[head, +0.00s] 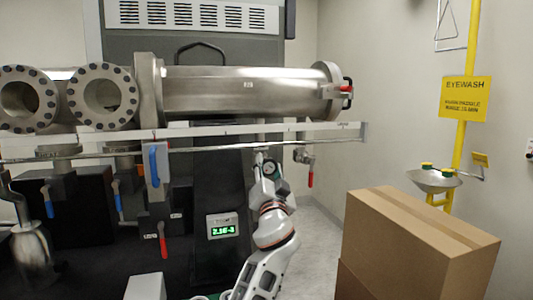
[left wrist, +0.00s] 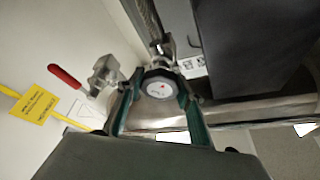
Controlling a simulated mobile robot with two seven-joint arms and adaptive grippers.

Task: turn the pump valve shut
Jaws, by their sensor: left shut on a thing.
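My left gripper (head: 263,160) is raised to the underside of the long rail below the steel chamber. In the left wrist view, my left gripper's (left wrist: 160,84) teal fingers are closed around a round fitting (left wrist: 160,89) with a white face and dark rim. A small metal stem continues beyond it. I cannot tell whether this fitting belongs to the pump valve. A valve with a red lever (head: 309,178) hangs just right of the gripper; a red lever (left wrist: 65,77) also shows in the left wrist view, apart from the fingers. My right gripper is not in view.
The steel chamber (head: 235,93) spans the rail (head: 335,132). Blue handles (head: 153,165) and another red lever (head: 162,246) hang at left. A green-lit display (head: 222,230) sits low in the middle. A cardboard box (head: 400,245) and eyewash basin (head: 433,180) stand at right.

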